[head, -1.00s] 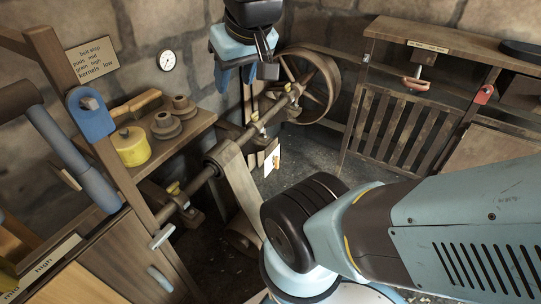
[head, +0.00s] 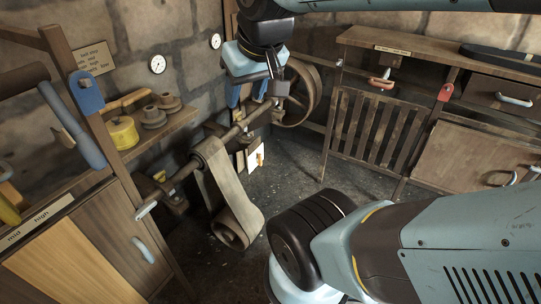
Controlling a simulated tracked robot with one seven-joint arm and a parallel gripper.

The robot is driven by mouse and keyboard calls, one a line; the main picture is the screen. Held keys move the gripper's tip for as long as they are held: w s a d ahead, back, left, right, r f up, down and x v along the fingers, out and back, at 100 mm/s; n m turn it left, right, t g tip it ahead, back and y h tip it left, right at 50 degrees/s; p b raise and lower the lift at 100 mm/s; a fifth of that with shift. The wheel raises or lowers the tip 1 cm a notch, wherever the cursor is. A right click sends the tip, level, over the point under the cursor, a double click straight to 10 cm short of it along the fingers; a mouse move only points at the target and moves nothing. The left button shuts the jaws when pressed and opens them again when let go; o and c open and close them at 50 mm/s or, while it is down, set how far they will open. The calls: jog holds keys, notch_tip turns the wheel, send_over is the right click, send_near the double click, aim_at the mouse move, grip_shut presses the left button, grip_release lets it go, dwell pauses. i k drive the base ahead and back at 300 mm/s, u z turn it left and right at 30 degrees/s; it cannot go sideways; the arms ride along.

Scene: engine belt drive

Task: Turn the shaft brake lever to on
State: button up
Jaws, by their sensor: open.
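My gripper (head: 246,94) hangs at upper centre with its blue fingers pointing down, apart and with nothing seen between them. A grey lever-like bar (head: 147,209) sticks out by the near end of the shaft. A red-and-wood handle (head: 382,82) hangs under a small label at the right. No readable label marks the shaft brake lever, so I cannot tell which part it is.
A wide flat belt (head: 224,185) runs from the shaft down to a low roller. Open floor (head: 300,165) lies between.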

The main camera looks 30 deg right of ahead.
aim_at(259, 158)
jog(key=z, duration=0.6)
jog(key=i, duration=0.95)
jog(key=z, duration=0.05)
jog(key=k, duration=0.5)
jog(key=z, duration=0.95)
jog(key=k, duration=0.8)
jog(key=u, duration=0.65)
